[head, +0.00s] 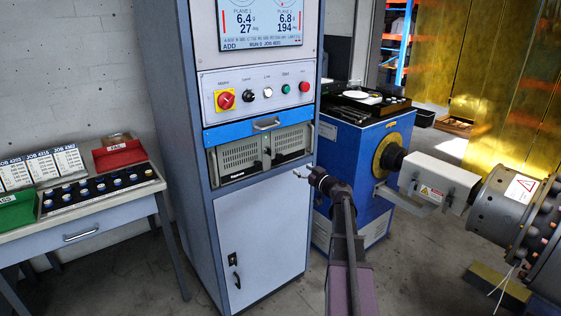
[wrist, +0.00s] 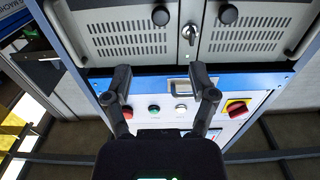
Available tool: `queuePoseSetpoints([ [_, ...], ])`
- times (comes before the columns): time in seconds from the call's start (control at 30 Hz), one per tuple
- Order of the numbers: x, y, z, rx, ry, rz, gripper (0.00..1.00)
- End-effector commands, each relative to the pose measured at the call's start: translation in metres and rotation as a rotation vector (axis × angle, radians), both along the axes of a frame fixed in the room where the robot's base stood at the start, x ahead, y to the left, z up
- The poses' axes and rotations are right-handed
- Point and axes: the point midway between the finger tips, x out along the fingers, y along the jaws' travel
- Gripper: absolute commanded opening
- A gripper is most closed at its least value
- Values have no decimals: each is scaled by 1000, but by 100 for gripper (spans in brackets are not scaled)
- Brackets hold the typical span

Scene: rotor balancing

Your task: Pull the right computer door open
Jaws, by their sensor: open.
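The right computer door (head: 290,141) is a pale vented panel in the cabinet bay below the blue drawer. It looks closed, beside the left computer door (head: 239,156). The wrist view is turned over, so the right door (wrist: 125,38) shows at upper left there, with a black round knob (wrist: 160,15) and a bar handle (wrist: 62,35) at its outer side. A lock with a key (wrist: 189,34) sits between the doors. My gripper (head: 303,174) is open and empty, in front of the cabinet, lower right of the door. Its fingers (wrist: 160,82) appear apart from the door.
The blue drawer (head: 240,131) and a button panel with a red selector (head: 225,100) are above the doors. A lower cabinet door (head: 262,240) is below. A blue machine (head: 345,150) stands close on the right, and a work table (head: 95,215) on the left.

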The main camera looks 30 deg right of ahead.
Motion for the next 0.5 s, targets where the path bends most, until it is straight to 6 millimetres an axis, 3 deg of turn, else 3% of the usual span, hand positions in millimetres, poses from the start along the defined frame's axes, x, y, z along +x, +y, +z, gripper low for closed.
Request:
queuePoseSetpoints([
  [0.5, 11, 2, 0, 1, 1, 2, 74],
])
